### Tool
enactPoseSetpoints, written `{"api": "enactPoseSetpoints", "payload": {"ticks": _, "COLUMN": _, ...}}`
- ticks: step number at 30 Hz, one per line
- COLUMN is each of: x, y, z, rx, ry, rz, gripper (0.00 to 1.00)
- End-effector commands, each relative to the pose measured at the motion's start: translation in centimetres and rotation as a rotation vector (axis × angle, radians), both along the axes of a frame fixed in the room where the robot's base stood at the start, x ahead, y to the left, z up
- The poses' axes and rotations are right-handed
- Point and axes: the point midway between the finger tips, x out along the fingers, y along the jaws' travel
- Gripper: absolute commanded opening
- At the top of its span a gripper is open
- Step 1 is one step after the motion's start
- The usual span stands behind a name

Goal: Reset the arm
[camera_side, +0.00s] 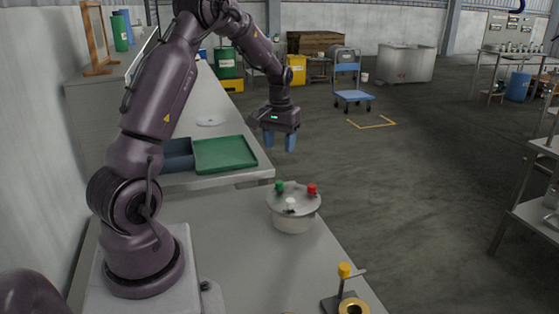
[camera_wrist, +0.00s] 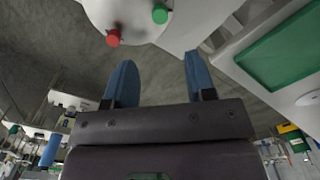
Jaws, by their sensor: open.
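My gripper (camera_side: 280,141) has blue fingers and hangs pointing down in the side view, beyond the lidded tank and to the right of the green tray. It is open, with clear space between the fingers, and holds nothing. The fingers also show spread apart in the wrist view (camera_wrist: 158,80). The grey-white tank (camera_side: 293,215) stands on the near bench, with a green knob (camera_side: 279,187), a red knob (camera_side: 312,189) and a white knob (camera_side: 291,204) on its lid. The gripper is apart from the tank.
A green tray (camera_side: 225,154) and a dark blue bin (camera_side: 178,157) sit on the far bench, with a white disc (camera_side: 211,120) behind. A stand with a yellow knob (camera_side: 344,270) and a brass ring (camera_side: 353,306) are at the near bench edge. Open floor lies to the right.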

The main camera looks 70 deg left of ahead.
Motion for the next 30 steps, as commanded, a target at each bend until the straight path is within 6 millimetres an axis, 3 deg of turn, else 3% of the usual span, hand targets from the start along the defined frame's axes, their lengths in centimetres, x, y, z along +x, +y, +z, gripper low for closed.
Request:
{"api": "enactPoseSetpoints", "payload": {"ticks": 6, "x": 0.0, "y": 0.0, "z": 1.6, "rx": 0.001, "ry": 0.000, "rz": 0.000, "gripper": 0.50}}
{"api": "enactPoseSetpoints", "payload": {"ticks": 21, "x": -0.4, "y": -0.2, "z": 1.2, "rx": -0.005, "ry": 0.009, "rz": 0.000, "gripper": 0.50}}
{"api": "enactPoseSetpoints", "payload": {"ticks": 25, "x": -1.9, "y": -2.3, "z": 1.1, "rx": -0.026, "ry": 0.030, "rz": -0.017, "gripper": 0.50}}
{"api": "enactPoseSetpoints", "payload": {"ticks": 30, "x": -2.8, "y": -8.4, "z": 4.9, "rx": -0.002, "ry": -0.015, "rz": -0.131, "gripper": 0.50}}
